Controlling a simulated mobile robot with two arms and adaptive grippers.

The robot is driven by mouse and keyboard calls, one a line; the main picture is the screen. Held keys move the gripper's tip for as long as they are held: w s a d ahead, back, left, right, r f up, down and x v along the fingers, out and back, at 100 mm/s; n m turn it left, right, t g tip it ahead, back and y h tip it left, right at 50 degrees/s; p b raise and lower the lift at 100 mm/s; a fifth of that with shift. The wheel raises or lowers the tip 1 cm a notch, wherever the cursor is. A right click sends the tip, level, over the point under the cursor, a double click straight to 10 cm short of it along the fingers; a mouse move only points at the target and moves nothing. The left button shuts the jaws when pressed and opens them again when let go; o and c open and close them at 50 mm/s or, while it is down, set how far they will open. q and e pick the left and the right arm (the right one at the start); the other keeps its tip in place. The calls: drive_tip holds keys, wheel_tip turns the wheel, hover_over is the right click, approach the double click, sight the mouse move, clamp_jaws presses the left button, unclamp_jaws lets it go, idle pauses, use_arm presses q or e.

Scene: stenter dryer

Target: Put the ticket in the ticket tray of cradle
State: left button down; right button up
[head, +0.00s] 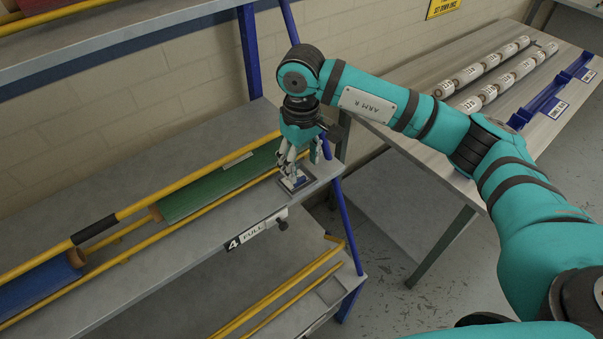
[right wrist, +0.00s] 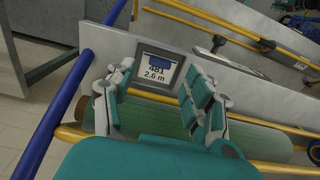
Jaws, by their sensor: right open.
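The ticket (right wrist: 157,74) is a white card with a blue patch, reading "481" and "2.6 m". It lies within the dark square frame of the ticket tray (right wrist: 180,62), on the grey shelf end of the cradle. In the head view the tray (head: 306,183) sits at the shelf's right end, beside the green roll (head: 215,187). My right gripper (head: 290,173) is just above the tray, pointing down. In the right wrist view its fingers (right wrist: 153,98) are spread on either side of the ticket, apart from it. My left gripper is out of view.
Yellow rails (head: 150,202) run along the cradle, with a blue roll (head: 42,287) at lower left. A "4 FULL" plate (head: 252,236) is on the shelf front. A blue post (head: 346,225) stands close right. A table (head: 405,76) behind holds several white rolls.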

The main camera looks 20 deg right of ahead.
sight(301, 180)
wheel_tip(301, 180, up, 8)
drive_tip(key=b, duration=0.2)
drive_tip(key=shift+r, duration=0.15)
idle(0.4)
